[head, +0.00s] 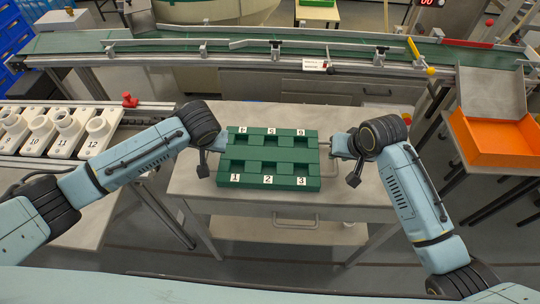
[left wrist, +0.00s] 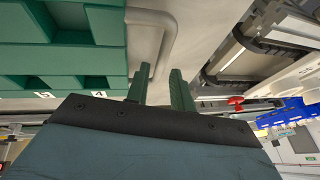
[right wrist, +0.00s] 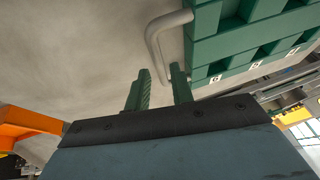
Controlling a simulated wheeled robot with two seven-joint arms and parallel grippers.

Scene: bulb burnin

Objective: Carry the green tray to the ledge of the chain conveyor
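The green tray (head: 268,180) lies on a grey table in the middle of the head view. Its numbered compartments look empty. It has a grey bar handle at each end, seen in the left wrist view (left wrist: 168,40) and the right wrist view (right wrist: 153,40). My left gripper (left wrist: 160,78) is open, its fingers on either side of the left handle's bar. My right gripper (right wrist: 160,75) is open in the same way at the right handle. Whether any finger touches a bar I cannot tell. Which part is the chain conveyor's ledge is unclear.
A line of white numbered socket blocks (head: 68,130) runs along a rail at left, with a red part (head: 130,100) beside it. A long green belt conveyor (head: 250,47) crosses the back. An open orange box (head: 493,140) stands at right.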

